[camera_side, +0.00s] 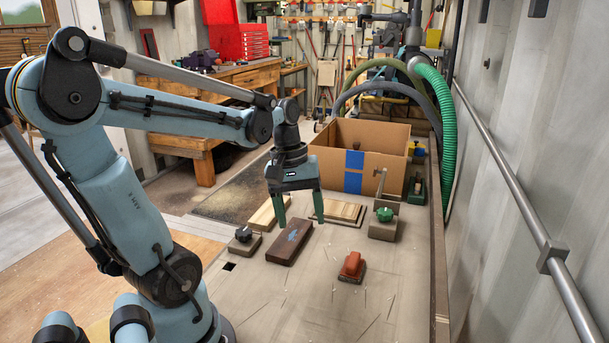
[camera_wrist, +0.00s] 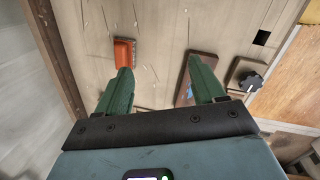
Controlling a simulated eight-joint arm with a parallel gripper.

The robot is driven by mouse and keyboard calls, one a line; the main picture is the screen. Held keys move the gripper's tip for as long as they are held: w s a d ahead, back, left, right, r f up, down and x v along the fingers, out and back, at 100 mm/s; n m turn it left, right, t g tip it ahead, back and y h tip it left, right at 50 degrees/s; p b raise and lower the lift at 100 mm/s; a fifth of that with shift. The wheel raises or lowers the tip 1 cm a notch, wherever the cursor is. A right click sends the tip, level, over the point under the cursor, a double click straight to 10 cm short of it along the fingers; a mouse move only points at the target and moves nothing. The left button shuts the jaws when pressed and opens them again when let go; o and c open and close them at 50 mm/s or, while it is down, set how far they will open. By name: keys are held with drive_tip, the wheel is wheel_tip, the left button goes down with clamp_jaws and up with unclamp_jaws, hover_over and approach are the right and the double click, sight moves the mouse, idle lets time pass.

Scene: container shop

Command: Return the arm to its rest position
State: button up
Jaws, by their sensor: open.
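My gripper (camera_side: 299,222) hangs from the pale blue arm above the workbench, its two green fingers spread apart with nothing between them. In the wrist view its fingers (camera_wrist: 160,80) are also wide apart, over bare bench top. A dark brown block (camera_side: 289,241) with a blue mark lies on the bench just below and in front of the fingers in the side view. In the wrist view the brown block (camera_wrist: 203,62) is partly hidden behind the right finger. I cannot tell the exact height of the fingertips above the bench.
An orange-red tool (camera_side: 352,267) lies on the bench top (camera_side: 330,315). An open cardboard box (camera_side: 388,171) with blue tape stands behind, near wooden boards (camera_side: 345,211). A wall runs along the right.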

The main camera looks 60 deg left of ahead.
drive_tip(key=w+d+m+t, duration=0.1)
drive_tip(key=d+m+t, duration=0.2)
drive_tip(key=d+m, duration=0.2)
drive_tip(key=w+d+m+t+y, duration=0.1)
drive_tip(key=w+d+m+t, duration=0.1)
drive_tip(key=d+m, duration=0.4)
drive_tip(key=shift+w+d+m+t+y, duration=0.2)
drive_tip(key=shift+w+m+t+y, duration=0.1)
drive_tip(key=shift+m+t, duration=0.25)
drive_tip(key=shift+r, duration=0.1)
